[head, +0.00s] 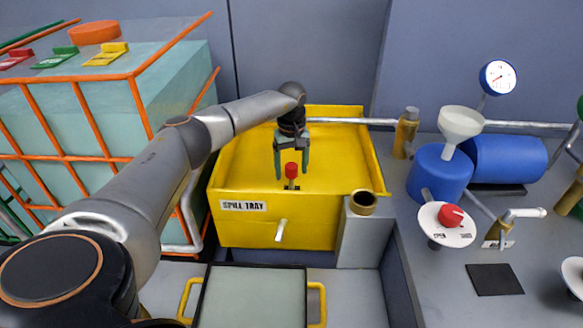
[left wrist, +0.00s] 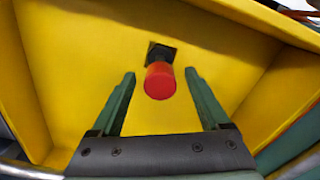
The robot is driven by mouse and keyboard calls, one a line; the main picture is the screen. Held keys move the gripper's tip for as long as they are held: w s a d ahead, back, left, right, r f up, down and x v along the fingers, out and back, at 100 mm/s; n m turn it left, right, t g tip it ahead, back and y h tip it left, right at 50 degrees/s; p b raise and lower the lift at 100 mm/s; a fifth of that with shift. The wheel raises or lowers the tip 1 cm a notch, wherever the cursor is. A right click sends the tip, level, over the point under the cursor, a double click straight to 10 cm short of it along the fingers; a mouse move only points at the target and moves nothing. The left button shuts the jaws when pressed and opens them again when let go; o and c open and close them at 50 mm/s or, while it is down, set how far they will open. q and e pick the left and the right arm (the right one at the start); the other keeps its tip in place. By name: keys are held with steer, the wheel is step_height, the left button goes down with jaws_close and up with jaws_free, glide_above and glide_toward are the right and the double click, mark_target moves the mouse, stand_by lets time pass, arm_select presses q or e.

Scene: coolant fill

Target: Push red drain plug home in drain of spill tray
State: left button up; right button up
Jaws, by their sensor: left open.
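The red drain plug (head: 291,170) stands in the yellow spill tray (head: 245,235), its red head up on a short stem. In the left wrist view the red plug (left wrist: 160,82) shows end-on, with a dark square drain (left wrist: 161,53) right behind it. How deep the plug sits in the drain I cannot tell. My left gripper (head: 292,166) is open and points down over the plug. In the left wrist view its green fingers (left wrist: 160,75) stand apart on either side of the plug, with gaps showing. My right gripper is not in view.
The tray's raised walls surround the plug. An orange-caged tank (head: 110,110) stands left. A grey post with a brass cup (head: 363,203) stands at the tray's front right. A blue container with a white funnel (head: 461,122) and a red knob (head: 451,216) are further right.

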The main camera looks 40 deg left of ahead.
arm_select(q)
step_height(320, 180, up, 13)
steer(key=shift+f+p, duration=0.2)
steer(key=shift+p, duration=0.15)
stand_by(0.6)
